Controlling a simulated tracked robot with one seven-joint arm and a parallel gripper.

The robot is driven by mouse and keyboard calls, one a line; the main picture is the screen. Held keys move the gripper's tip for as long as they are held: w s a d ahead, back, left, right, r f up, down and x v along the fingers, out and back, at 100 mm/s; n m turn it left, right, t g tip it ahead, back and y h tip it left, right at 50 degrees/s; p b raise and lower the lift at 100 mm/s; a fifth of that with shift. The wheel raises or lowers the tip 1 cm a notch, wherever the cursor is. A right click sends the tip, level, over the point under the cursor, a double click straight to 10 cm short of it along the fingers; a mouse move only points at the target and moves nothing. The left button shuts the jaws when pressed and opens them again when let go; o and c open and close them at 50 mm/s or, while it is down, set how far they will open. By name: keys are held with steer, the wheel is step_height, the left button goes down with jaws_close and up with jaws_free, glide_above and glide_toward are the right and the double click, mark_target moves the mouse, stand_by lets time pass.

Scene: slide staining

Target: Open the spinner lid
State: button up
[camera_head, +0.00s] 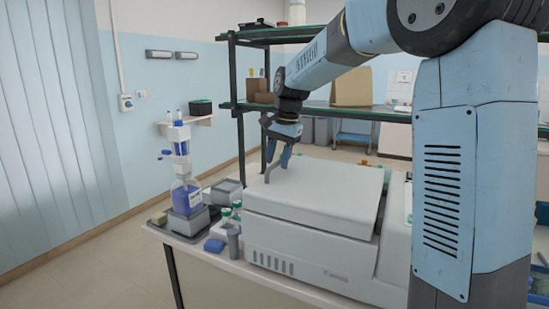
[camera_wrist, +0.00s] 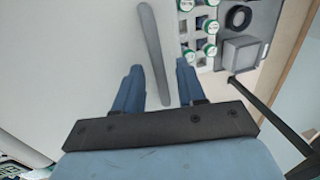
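The spinner is a large white box (camera_head: 310,262) on the bench, in the middle of the head view. Its white lid (camera_head: 325,192) lies down over the body, with a seam along the front and right side. In the wrist view a long grey handle bar (camera_wrist: 155,52) runs along the lid near its edge. My gripper (camera_head: 279,165) is over the left part of the lid, pointing down. Its two blue fingers (camera_wrist: 158,68) are apart, one on each side of the bar in the wrist view. I cannot tell whether either finger touches the bar.
Green-capped bottles (camera_wrist: 208,26) stand close beside the lid's edge. A green-edged shelf rack (camera_head: 350,113) stands behind the spinner.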

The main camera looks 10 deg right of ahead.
jaws_close()
stand_by(0.4)
